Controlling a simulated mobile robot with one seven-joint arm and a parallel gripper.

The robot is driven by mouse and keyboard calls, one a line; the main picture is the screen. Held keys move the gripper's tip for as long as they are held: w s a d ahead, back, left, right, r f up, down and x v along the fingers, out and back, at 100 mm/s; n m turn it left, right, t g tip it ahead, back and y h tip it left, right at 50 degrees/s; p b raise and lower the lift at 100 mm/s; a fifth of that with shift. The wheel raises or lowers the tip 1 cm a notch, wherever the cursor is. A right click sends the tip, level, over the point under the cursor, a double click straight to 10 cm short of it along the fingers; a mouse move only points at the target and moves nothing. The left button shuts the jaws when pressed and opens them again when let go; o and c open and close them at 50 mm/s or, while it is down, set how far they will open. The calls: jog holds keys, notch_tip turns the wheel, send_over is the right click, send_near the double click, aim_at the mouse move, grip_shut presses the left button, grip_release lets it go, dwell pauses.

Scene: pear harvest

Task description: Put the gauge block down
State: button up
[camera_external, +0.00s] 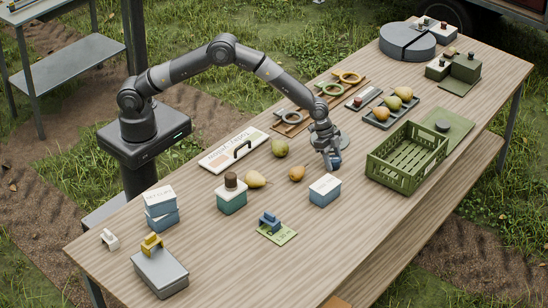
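My gripper (331,157) points down over the middle of the table, just above or at its surface. A small dark blue shape shows at its tip; I cannot tell whether it is a held block or the fingers themselves. No label marks the gauge block. A small blue stepped block (269,219) sits on a green card (277,236) near the front, away from my gripper.
Close to my gripper are a blue white-topped box (325,191), an orange-brown fruit (297,173), pears (281,147) and a green crate (407,157). A ring rack (289,128) and a pear tray (373,122) lie behind. The table's front right is clear.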

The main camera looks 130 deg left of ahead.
jog(key=o, duration=0.4)
jog(key=shift+r, duration=0.15)
jog(key=v, duration=1.1)
jog(key=s+d+r, duration=0.7)
jog(key=d+r, duration=0.3)
jog(key=d, duration=0.2)
jog(key=s+d+r, duration=0.7)
jog(key=d+r, duration=0.4)
jog(key=shift+t, duration=0.6)
jog(key=shift+s+d+f, duration=0.15)
jog(key=shift+s+d, duration=2)
jog(key=shift+s, duration=2.35)
jog(key=shift+s+d+f, duration=0.1)
jog(key=shift+s+d, duration=2.1)
jog(key=shift+s, duration=2.25)
jog(key=shift+s+d+f, duration=0.15)
jog(key=shift+s+d, duration=2)
jog(key=shift+s, duration=2.35)
